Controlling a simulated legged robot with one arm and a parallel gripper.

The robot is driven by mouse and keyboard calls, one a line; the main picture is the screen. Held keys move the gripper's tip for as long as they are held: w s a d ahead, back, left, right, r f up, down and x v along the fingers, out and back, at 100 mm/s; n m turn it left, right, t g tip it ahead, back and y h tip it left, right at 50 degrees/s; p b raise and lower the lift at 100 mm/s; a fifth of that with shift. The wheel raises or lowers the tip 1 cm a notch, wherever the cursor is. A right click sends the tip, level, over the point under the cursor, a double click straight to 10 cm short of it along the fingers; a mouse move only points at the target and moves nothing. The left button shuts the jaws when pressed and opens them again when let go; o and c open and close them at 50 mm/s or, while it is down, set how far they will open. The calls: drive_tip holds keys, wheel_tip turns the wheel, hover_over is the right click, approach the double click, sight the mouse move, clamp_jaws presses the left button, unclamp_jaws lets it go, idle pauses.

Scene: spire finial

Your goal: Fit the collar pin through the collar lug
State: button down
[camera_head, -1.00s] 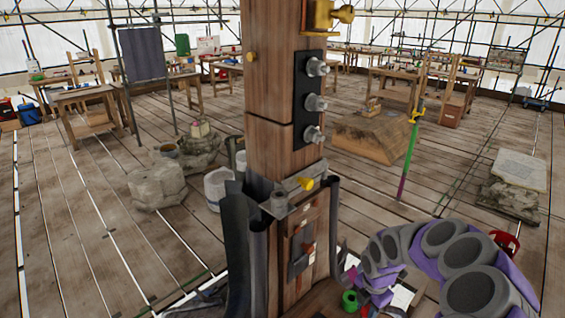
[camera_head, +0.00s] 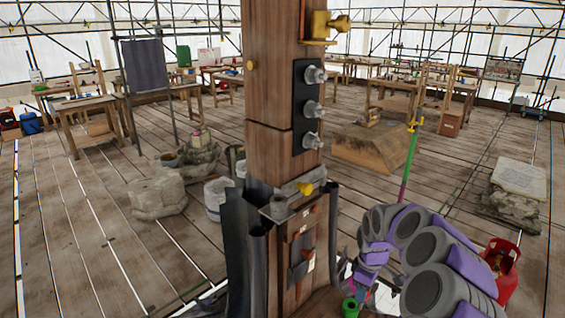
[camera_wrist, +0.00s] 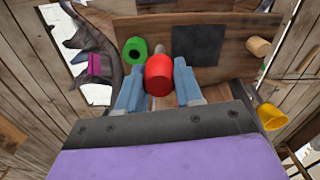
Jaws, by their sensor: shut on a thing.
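In the wrist view my gripper (camera_wrist: 158,82) has its two blue-grey fingers closed on a red-headed piece (camera_wrist: 158,74). A short grey shank shows beyond the red head, so it looks like the collar pin. In the head view my gripper is low at the right of the post, and its fingers and the pin cannot be made out. The wooden post (camera_head: 272,90) stands upright in the middle. The pin is apart from the lug.
A green cup (camera_head: 349,306) sits at the post's foot; a green ring shows in the wrist view (camera_wrist: 135,50) beside the pin. Dark sheeting (camera_head: 238,250) hangs at the post's left.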

drive_tip(key=w+a+r+m, duration=0.6)
drive_tip(key=a+m, duration=0.3)
drive_tip(key=m, duration=0.1)
drive_tip(key=s+a+f+n+b, duration=0.15)
drive_tip(key=s+f+n, duration=0.25)
drive_tip(key=s+f, duration=0.55)
drive_tip(key=s+a+f+n+b, duration=0.15)
drive_tip(key=s+f+n, duration=0.4)
drive_tip(key=s, duration=0.75)
drive_tip(key=w+f+m+b, duration=0.1)
drive_tip(key=w+f+b, duration=0.1)
drive_tip(key=w, duration=1.3)
drive_tip(key=shift+w+a+f+b, duration=0.15)
drive_tip(key=shift+a+f+b, duration=0.25)
drive_tip(key=shift+b, duration=0.35)
wheel_tip(320, 180, down, 4)
drive_tip(key=shift+r+m+b, duration=0.15)
drive_tip(key=shift+m+b, duration=0.1)
drive_tip(key=shift+b, duration=0.45)
drive_tip(key=shift+r, duration=0.15)
drive_tip(key=c, duration=0.7)
unclamp_jaws()
drive_tip(key=shift+c, duration=0.2)
